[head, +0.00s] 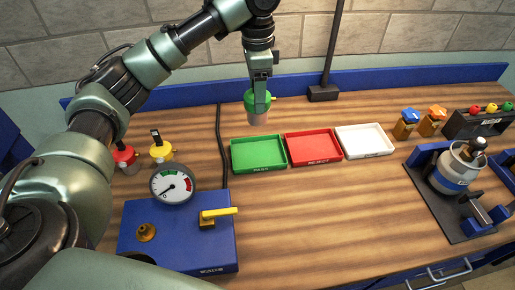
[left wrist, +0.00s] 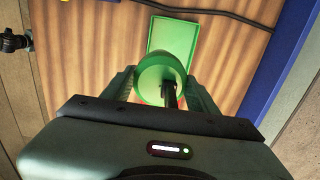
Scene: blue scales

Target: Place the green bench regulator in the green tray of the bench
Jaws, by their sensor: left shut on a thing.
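The green bench regulator (head: 258,106) has a green top and a pale lower part. My left gripper (head: 259,98) is shut on it and holds it upright above the table, just behind the green tray in the head view. In the left wrist view the regulator (left wrist: 158,76) sits between the fingers of my left gripper (left wrist: 160,88). The green tray (head: 258,168) lies on the bench, left of the red tray, and is empty. It also shows beyond the regulator in the left wrist view (left wrist: 174,32). My right gripper is not in view.
A red tray (head: 314,160) and a white tray (head: 364,153) stand right of the green one. A red-topped regulator (head: 125,156) and a yellow-topped one (head: 161,151) stand left, behind a blue gauge box (head: 178,243). A black stand (head: 323,93) rises at the back.

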